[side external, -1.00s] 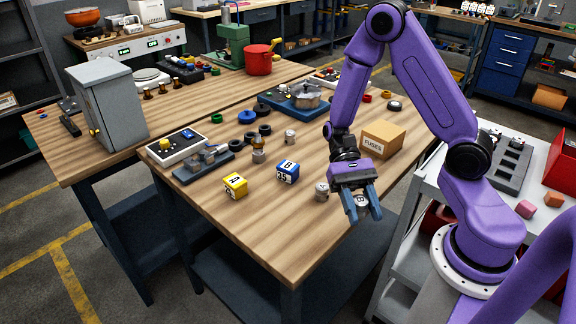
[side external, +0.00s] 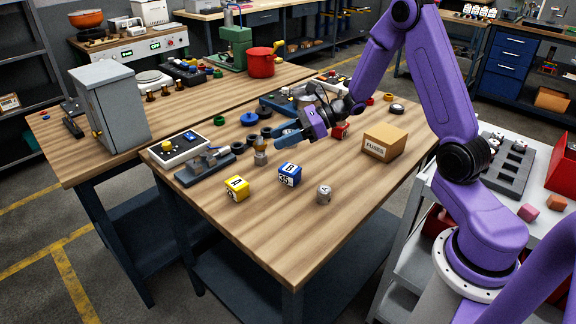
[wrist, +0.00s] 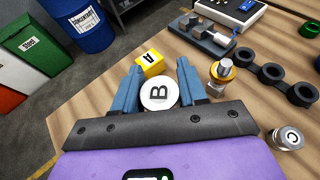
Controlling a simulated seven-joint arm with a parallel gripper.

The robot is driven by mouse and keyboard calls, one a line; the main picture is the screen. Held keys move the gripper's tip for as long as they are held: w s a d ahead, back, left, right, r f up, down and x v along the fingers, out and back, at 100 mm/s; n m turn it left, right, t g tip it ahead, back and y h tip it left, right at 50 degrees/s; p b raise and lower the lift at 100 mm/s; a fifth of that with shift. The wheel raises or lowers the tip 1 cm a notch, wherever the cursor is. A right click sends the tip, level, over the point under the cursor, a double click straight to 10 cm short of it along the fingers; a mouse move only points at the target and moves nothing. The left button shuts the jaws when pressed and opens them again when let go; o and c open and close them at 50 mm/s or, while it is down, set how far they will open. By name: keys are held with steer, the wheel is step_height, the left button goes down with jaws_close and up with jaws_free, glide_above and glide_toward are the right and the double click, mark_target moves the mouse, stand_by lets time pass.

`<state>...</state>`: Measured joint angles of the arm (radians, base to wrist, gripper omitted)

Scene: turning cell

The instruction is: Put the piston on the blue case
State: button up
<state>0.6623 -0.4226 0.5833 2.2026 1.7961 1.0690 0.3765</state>
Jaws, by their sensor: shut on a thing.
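The blue case (side external: 289,174), a blue block with a white label marked B and 35, sits on the wooden table. My gripper (side external: 285,137) is behind and above it in the side view, tilted with its fingers toward the left. The fingers hide this piston in the side view. The blue case does not show in the wrist view.
A yellow block (side external: 236,188) marked A is left of the blue case. A metal cylinder (side external: 325,194) stands to its right. A brass-and-steel part (side external: 261,155) stands behind it. A cylinder lettered C (wrist: 286,137) and black rings (wrist: 272,73) are nearby.

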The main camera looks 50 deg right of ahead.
mark_target(284, 169)
steer(key=shift+f, duration=3.65)
steer(key=shift+f, duration=0.1)
steer(key=o, duration=1.1)
